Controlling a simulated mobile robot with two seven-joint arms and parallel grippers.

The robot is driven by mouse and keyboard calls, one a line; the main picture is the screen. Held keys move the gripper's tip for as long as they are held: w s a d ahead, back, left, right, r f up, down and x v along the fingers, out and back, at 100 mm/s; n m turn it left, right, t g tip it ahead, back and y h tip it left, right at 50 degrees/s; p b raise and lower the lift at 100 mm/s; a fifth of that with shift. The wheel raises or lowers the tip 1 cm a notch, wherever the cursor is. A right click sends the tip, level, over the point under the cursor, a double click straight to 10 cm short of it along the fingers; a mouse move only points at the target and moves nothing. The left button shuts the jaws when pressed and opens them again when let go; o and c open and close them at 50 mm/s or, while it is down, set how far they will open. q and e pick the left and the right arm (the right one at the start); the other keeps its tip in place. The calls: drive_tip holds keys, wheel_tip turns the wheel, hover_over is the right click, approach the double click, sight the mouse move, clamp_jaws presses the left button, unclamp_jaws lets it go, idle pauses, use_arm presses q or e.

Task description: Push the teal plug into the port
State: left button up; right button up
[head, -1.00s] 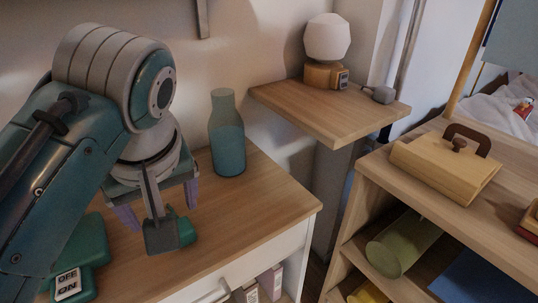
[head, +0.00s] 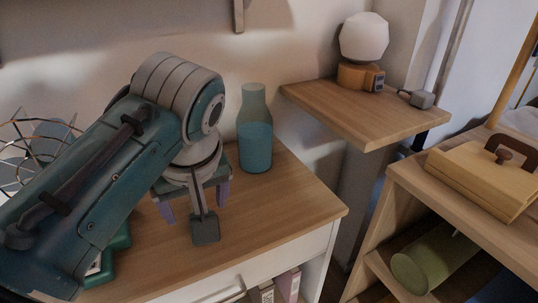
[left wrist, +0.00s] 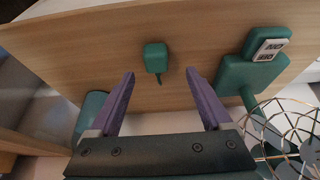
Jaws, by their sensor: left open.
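The teal plug (left wrist: 156,56) lies on the wooden tabletop in the left wrist view, with a short dark stub toward my gripper. My left gripper (left wrist: 160,74) is open, its two purple fingers apart, and the plug is beyond and between their tips, not held. A teal housing (left wrist: 238,75) with a white ON/OFF switch (left wrist: 270,50) sits to the right in the wrist view. In the head view it is mostly behind my left arm (head: 122,238). I cannot make out the port opening.
A blue-green bottle (head: 255,145) stands right behind my left gripper. A wire fan cage (head: 38,140) is at the left, near the housing. A small shelf (head: 365,115) holds a lamp (head: 364,38). Bare tabletop (head: 285,205) lies to the gripper's right.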

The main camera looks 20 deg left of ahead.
use_arm(q)
drive_tip(key=x, duration=0.1)
drive_tip(key=b+x, duration=0.2)
drive_tip(key=x, duration=0.1)
drive_tip(key=shift+w+d, duration=0.15)
drive_tip(key=shift+w, duration=0.15)
drive_tip(key=shift+w+a+f, duration=0.1)
drive_tip(key=shift+a+f, duration=0.1)
drive_tip(key=shift+f, duration=0.3)
clamp_jaws()
idle(0.3)
